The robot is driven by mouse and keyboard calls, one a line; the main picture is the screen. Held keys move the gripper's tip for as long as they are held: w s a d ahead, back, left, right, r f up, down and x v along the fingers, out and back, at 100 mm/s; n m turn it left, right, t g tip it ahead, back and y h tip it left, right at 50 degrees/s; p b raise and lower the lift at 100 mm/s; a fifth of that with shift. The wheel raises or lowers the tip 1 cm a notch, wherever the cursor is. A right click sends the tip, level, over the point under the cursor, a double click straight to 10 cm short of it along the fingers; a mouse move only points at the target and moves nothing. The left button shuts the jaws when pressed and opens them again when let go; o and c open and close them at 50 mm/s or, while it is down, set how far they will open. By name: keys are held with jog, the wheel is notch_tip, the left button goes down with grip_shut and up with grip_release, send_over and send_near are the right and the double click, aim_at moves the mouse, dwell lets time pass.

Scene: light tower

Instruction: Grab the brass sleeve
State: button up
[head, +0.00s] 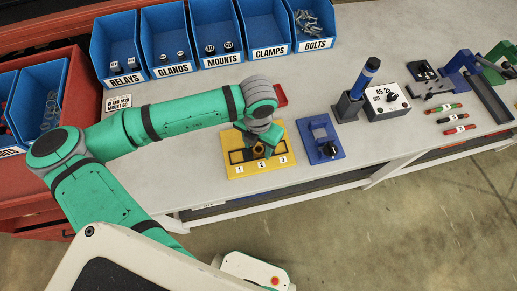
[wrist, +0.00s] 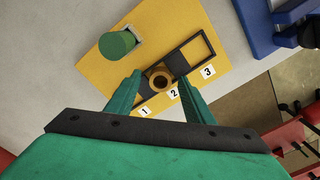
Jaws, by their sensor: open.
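The brass sleeve (wrist: 160,79) is a round ring with a dark bore, seen from above in the wrist view. It stands on the yellow plate (wrist: 110,75) in the black frame, by the label 2. In the head view the sleeve (head: 260,149) is partly covered by my gripper. My gripper (wrist: 158,86) is open, with one green finger on the left of the sleeve and one on the right. A gap seems to show on each side; I cannot tell whether either finger touches it. A green cylinder (wrist: 117,44) stands on the plate behind the sleeve.
A blue fixture (head: 320,139) stands just right of the yellow plate. Further right are a dark holder with a blue tool (head: 359,80) and a grey box with a dial (head: 387,101). Blue bins (head: 217,33) line the back. The bench front edge is close to the plate.

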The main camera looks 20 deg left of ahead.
jog(key=shift+f, duration=0.25)
jog(key=c, duration=1.2)
jog(key=shift+o, duration=0.2)
